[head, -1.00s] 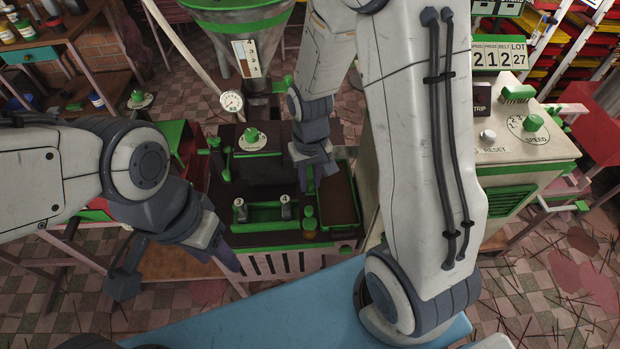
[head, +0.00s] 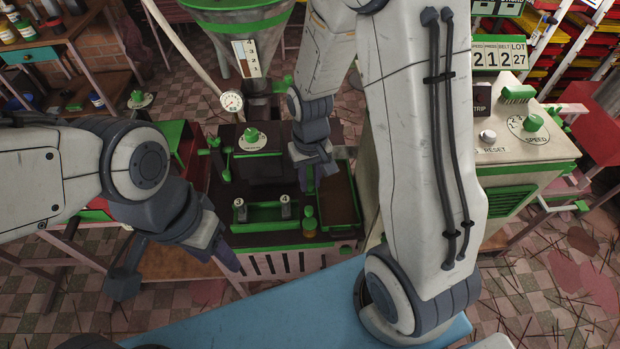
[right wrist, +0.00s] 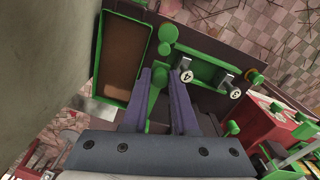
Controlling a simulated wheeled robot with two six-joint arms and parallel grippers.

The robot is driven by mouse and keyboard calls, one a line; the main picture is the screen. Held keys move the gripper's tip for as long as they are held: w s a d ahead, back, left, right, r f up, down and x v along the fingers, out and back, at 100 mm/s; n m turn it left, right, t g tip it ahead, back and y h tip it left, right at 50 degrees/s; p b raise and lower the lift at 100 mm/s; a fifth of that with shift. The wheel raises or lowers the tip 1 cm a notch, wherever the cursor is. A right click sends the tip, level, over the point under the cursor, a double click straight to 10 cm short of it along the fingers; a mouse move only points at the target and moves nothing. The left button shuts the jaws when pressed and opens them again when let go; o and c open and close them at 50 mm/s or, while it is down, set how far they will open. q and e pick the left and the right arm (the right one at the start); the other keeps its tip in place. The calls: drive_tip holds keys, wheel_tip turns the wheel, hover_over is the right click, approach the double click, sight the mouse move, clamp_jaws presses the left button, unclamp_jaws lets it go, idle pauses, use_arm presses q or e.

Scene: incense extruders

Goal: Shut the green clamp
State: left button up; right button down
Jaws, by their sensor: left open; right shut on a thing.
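My right gripper (head: 318,182) reaches down over the middle of the dark extruder bench. In the right wrist view its two purple fingers (right wrist: 163,82) are shut on a green handle (right wrist: 157,80), which stands between them. I take this handle for the green clamp; in the head view a green part of it (head: 310,181) shows beside the fingers, and the rest is hidden. My left gripper (head: 229,258) is open and empty, low at the bench's front left, apart from the clamp. Its fingertips are partly hard to make out.
A green rack with two numbered pieces (head: 240,206) and a green-topped bottle (head: 309,222) stand near the right gripper. A brown, green-rimmed tray (head: 340,195) is to its right. A hopper (head: 238,35) with a gauge (head: 231,102) stands behind. A control box (head: 525,135) is at the right.

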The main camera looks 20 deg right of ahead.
sight(308, 177)
drive_tip(key=shift+w+d+r+p, duration=0.1)
drive_tip(key=shift+w+d+p, duration=0.15)
drive_tip(key=shift+w, duration=0.75)
drive_tip(key=shift+w+d+r+p, duration=0.1)
drive_tip(key=shift+w+d+p, duration=0.15)
drive_tip(key=shift+w, duration=0.75)
drive_tip(key=c, duration=0.7)
unclamp_jaws()
drive_tip(key=shift+f, duration=0.1)
wheel_tip(308, 177, up, 10)
drive_tip(key=shift+r, duration=0.25)
